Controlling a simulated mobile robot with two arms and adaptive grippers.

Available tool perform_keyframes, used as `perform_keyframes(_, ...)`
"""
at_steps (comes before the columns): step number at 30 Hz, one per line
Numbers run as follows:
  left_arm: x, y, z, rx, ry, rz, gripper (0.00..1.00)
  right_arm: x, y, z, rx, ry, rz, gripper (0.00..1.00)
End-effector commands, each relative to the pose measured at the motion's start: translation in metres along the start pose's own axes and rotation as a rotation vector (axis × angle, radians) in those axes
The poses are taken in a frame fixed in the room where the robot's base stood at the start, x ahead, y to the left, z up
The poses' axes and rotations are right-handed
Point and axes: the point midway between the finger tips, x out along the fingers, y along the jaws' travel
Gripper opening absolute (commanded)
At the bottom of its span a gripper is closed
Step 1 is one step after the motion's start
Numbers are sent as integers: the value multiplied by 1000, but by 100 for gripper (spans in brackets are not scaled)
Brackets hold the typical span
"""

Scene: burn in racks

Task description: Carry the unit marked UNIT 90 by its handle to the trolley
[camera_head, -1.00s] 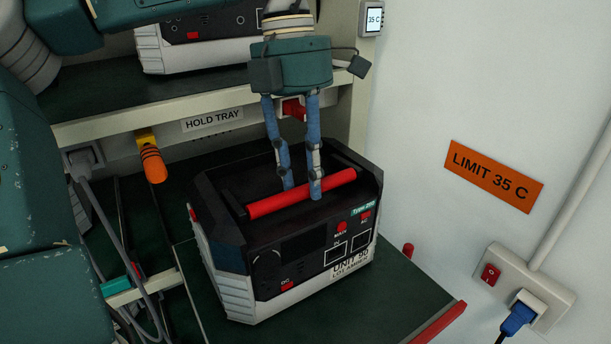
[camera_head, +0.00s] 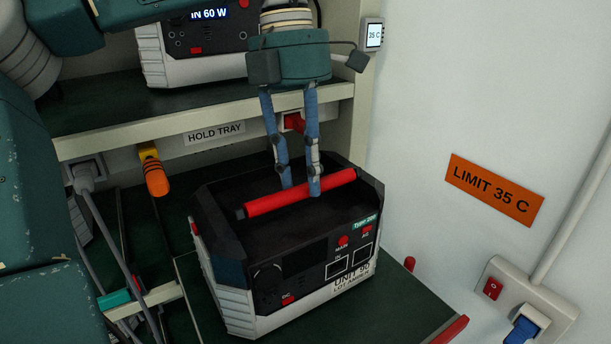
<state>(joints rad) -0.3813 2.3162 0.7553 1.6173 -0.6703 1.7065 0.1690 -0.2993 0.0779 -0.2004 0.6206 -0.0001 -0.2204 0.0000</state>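UNIT 90 (camera_head: 320,290) is a black and white box with a red bar handle (camera_head: 262,207) across its top. It stands on the dark green pull-out tray (camera_head: 405,305) under the HOLD TRAY label. My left gripper (camera_head: 301,190) comes down from above. Its two blue fingers straddle the handle, one in front and one behind, and appear shut on it. The rear fingertip is hidden behind the bar. The handle is raised above the box's top recess. My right gripper and the trolley are not in view.
Another unit (camera_head: 200,60) stands on the shelf above. An orange-handled plug (camera_head: 155,178) and grey cables (camera_head: 105,235) are left of UNIT 90. The wall at the right carries a switch and socket box (camera_head: 520,300) and an orange LIMIT 35 C sign (camera_head: 494,190).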

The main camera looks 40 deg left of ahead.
Motion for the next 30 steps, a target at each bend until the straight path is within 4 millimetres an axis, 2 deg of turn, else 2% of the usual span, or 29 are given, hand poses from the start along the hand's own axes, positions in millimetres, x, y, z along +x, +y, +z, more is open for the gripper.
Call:
perform_keyframes(7,-11,7,0,-3,0,5,22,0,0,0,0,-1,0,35)
perform_keyframes(14,-16,10,0,-2,1,3,0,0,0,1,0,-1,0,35)
perform_keyframes(30,-32,28,0,-2,0,2,0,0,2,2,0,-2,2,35)
